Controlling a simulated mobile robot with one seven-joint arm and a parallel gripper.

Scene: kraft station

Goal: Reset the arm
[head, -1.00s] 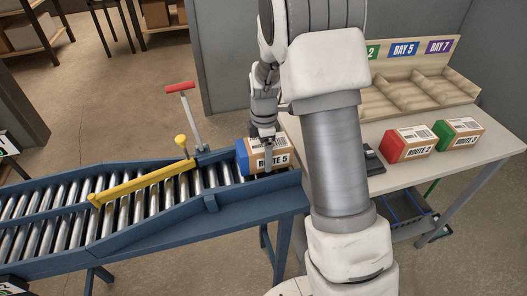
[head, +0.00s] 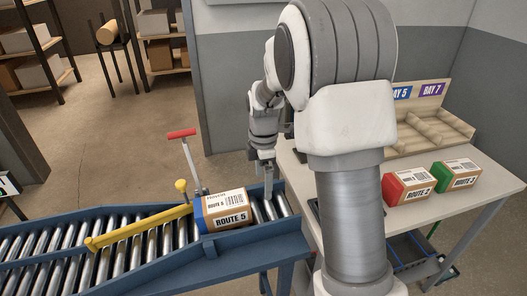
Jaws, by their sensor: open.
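My gripper (head: 266,182) hangs over the right end of the roller conveyor, fingers pointing down, and holds nothing. It is open. The ROUTE 5 box (head: 228,210), brown with a blue left end, rests on the rollers just left of my gripper, apart from it. The box lies beside the yellow bar (head: 140,228). My arm hides part of the table and the left part of the sorting rack.
The blue conveyor (head: 262,235) runs to the left. A red-topped lever (head: 188,155) stands behind it. On the table (head: 480,203) are a red-ended box (head: 410,187), a green-ended box (head: 458,174) and a wooden rack (head: 425,135) with BAY signs. Shelves stand at the back left.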

